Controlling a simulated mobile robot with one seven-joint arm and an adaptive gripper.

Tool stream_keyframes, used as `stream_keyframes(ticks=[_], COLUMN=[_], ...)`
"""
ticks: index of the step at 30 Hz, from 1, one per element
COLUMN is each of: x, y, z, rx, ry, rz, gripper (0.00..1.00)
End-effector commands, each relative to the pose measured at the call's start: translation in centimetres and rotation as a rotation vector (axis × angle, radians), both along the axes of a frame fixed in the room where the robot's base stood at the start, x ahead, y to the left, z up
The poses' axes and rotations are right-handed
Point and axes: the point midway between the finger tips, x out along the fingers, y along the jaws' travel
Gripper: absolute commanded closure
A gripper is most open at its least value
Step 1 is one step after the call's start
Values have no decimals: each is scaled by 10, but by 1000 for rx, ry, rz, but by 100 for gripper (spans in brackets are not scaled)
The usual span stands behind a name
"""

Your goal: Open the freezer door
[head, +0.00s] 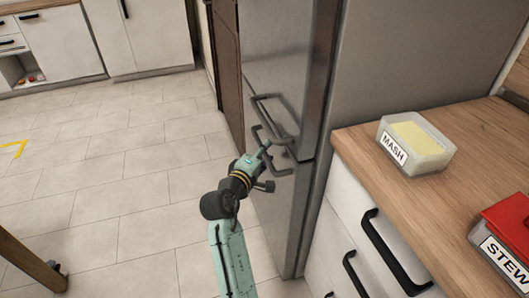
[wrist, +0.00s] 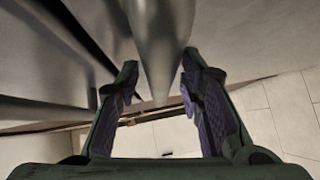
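The tall grey fridge-freezer stands in the middle of the head view, its upper door (head: 285,50) above a lower door (head: 273,215). Both doors look shut. I take the lower one as the freezer door; no label shows. Whether the pads touch the bar cannot be told.
A wooden counter (head: 420,205) with dark-handled drawers (head: 345,225) stands right of the fridge, holding a MASH tub (head: 415,150) and a red-lidded STEW tub (head: 508,235). The tiled floor (head: 120,190) to the left is open.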

Motion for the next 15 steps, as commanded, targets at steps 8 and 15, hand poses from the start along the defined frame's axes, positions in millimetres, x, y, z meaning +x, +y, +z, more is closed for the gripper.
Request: stream_keyframes(ticks=[8, 15], x=[0, 0], y=[0, 0], z=[0, 0], rx=[0, 0], ry=[0, 0], rz=[0, 0], gripper=[85, 100])
